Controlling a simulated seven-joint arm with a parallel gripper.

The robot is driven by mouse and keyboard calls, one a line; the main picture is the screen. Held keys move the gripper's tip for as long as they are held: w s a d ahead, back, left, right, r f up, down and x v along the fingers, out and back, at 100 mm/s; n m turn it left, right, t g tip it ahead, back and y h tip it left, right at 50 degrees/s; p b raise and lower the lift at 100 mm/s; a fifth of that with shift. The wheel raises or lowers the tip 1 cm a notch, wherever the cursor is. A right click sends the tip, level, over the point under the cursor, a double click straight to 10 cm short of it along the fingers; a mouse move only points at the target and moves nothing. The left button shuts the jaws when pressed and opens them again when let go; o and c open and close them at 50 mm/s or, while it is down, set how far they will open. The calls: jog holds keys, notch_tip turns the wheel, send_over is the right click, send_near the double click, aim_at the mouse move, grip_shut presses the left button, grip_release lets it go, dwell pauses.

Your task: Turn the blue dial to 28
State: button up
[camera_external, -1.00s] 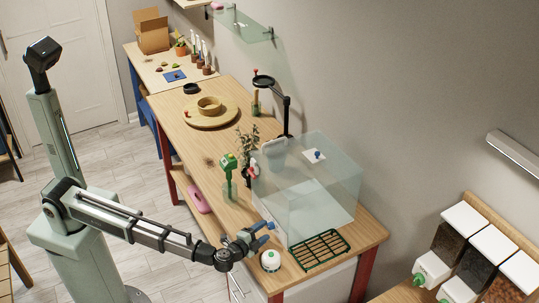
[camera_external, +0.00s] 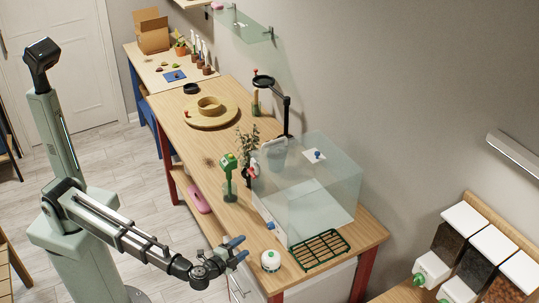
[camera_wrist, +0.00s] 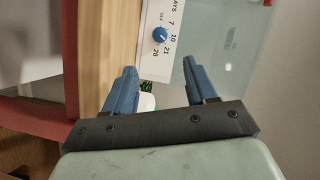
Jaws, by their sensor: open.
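The blue dial (camera_wrist: 160,35) sits on a white panel (camera_wrist: 152,66) with printed marks around it, among them 7, 10, 21, 28 and OFF. A small pale mark shows on the dial, but I cannot tell for sure which number it points to. In the external view the dial (camera_external: 271,225) is a small blue knob at the low front of the clear box (camera_external: 322,195). My gripper (camera_external: 245,246) is open and empty, apart from the dial and to its lower left. In the wrist view the blue fingers of my gripper (camera_wrist: 159,76) are spread below the dial.
A green rack (camera_external: 321,250) lies beside the box. Open floor lies left of the table.

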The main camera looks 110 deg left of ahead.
aim_at(271, 230)
jog(key=s+a+r+n+h, duration=0.1)
jog(key=s+a+r+n, duration=0.2)
jog(key=s+a+r, duration=0.4)
jog(key=w+d+f+n+t+h, duration=0.3)
jog(key=n+h, duration=0.2)
jog(key=n, duration=0.2)
jog(key=x, duration=1.3)
jog(key=shift+w+a+f, duration=0.1)
jog(key=shift+w+a, duration=0.05)
jog(key=shift+a, duration=0.3)
jog(key=shift+c, duration=0.4)
jog(key=c, duration=1)
jog(key=shift+o, duration=0.2)
jog(key=shift+y, duration=0.3)
